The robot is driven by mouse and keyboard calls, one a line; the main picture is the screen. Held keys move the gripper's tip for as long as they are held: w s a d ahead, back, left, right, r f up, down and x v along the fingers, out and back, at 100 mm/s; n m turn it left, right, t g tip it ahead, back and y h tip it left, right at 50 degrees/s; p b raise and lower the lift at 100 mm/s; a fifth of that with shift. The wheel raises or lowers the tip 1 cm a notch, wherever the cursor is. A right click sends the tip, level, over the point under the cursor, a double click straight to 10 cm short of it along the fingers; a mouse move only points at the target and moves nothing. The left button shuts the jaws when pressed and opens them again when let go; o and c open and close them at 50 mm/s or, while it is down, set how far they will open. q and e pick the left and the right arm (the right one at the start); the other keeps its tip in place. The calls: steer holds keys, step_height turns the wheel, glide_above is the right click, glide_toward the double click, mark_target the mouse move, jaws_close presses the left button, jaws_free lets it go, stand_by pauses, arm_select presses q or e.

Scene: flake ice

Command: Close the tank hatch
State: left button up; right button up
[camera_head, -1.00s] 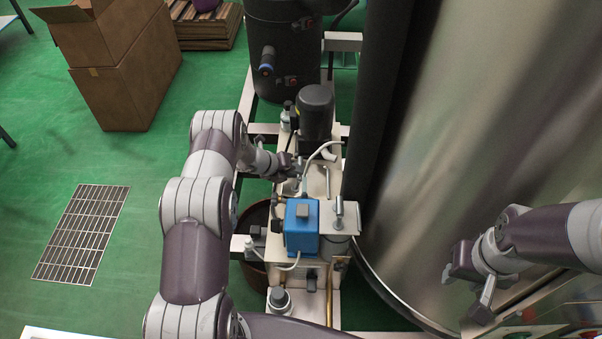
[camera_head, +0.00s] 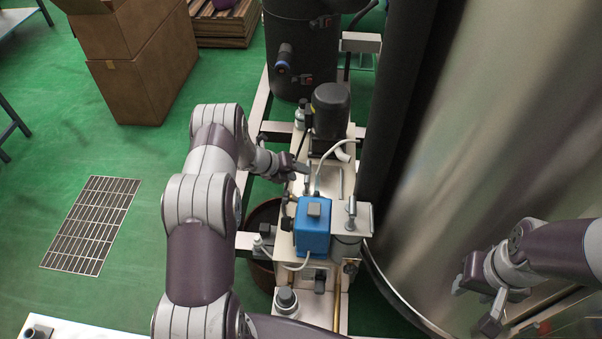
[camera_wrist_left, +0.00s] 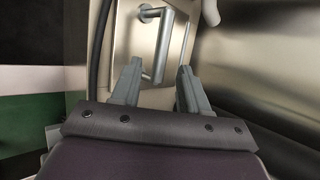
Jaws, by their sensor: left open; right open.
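In the left wrist view, a pale metal panel with a bar handle (camera_wrist_left: 163,45) fills the upper middle; I take it for the tank hatch (camera_wrist_left: 138,40). My left gripper (camera_wrist_left: 157,78) is open, with its fingertips on either side of the handle's lower end. I cannot tell whether they touch it. In the head view my left gripper (camera_head: 297,170) is small, beside the pale metal tank unit behind the blue box; the hatch's angle is unclear there. My right gripper (camera_head: 478,298) is open and empty in front of the large steel cylinder.
The blue box (camera_head: 313,228) and a black motor (camera_head: 330,110) stand on the machine near my left arm. The large steel cylinder (camera_head: 500,130) fills the right. Cardboard boxes (camera_head: 150,85) stand at the back left. Green floor around the grating (camera_head: 90,225) is free.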

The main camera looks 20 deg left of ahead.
arm_select(q)
steer(key=v, duration=1)
steer(key=shift+r, duration=0.15)
